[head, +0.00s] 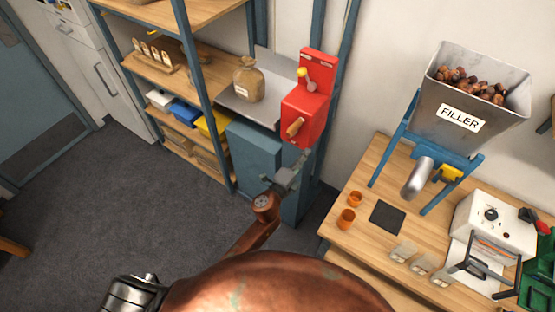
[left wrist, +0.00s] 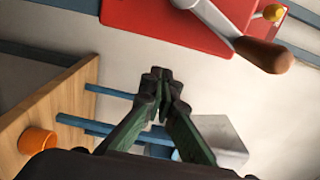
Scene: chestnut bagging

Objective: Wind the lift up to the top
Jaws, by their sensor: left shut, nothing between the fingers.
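The red winch box (head: 305,105) is fixed to the lift's blue upright post. Its crank has a wooden handle (head: 295,128), and a yellow-knobbed lever (head: 303,73) sits above. In the left wrist view the wooden handle (left wrist: 264,54) is at the upper right. The lift's grey platform (head: 270,112) stands about level with a middle shelf and bears a tied brown sack (head: 248,80). My left gripper (head: 303,162) is just below the winch, apart from the handle. In the left wrist view its fingers (left wrist: 162,82) are together with nothing between them. My right gripper is out of view.
A wooden shelf rack (head: 185,75) stands left of the lift. At right, a wooden table (head: 352,180) holds the grey filler hopper (head: 450,100) of chestnuts, orange cups (head: 347,219) and a white machine (head: 493,225). Grey floor is open at left.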

